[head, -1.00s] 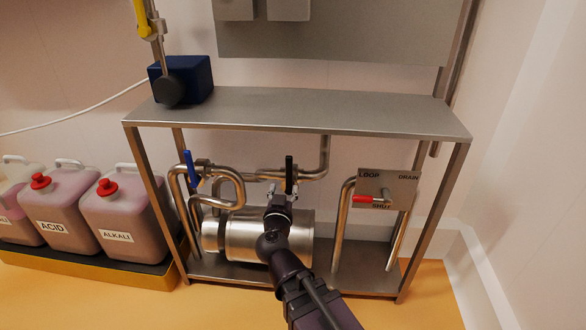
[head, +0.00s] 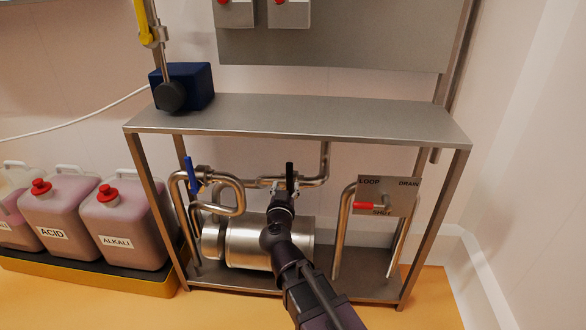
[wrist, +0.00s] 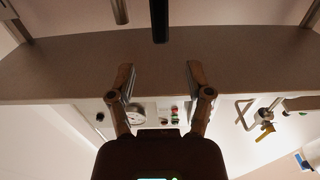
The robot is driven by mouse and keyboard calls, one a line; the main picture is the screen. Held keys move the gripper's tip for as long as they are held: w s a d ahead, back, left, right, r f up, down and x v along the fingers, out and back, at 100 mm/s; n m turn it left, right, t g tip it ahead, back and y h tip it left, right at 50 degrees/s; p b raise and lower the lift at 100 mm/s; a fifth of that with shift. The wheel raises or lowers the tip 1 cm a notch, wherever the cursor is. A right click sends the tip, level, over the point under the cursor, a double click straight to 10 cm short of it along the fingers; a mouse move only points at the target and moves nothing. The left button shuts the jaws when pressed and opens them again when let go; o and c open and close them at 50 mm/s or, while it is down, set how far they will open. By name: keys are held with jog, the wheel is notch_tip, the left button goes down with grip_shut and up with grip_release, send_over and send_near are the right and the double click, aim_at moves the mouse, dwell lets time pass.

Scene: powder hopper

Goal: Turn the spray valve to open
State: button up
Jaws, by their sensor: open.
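A valve with a black lever (head: 289,171) sits on the horizontal pipe under the steel shelf. Its lever points upward, across the pipe. No spray label is readable on it. My gripper (head: 284,190) is just in front of and below this lever in the head view, partly hiding the valve body. In the wrist view my gripper (wrist: 158,72) has its two fingers spread with nothing between them. The dark lever (wrist: 160,20) appears beyond the fingertips, in line with the gap and apart from them.
A blue lever (head: 191,174) is on the left pipe. A red lever (head: 363,206) is on the LOOP/DRAIN/SHUT plate (head: 386,195) at right. The steel shelf (head: 300,117) covers the space above. A steel cylinder (head: 250,243) lies below. A shelf leg (head: 433,225) stands at right.

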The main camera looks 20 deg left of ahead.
aim_at(289, 169)
jog(key=x, duration=0.9)
jog(key=shift+w+a, duration=0.15)
jog(key=shift+w, duration=0.2)
jog(key=shift+c, duration=0.2)
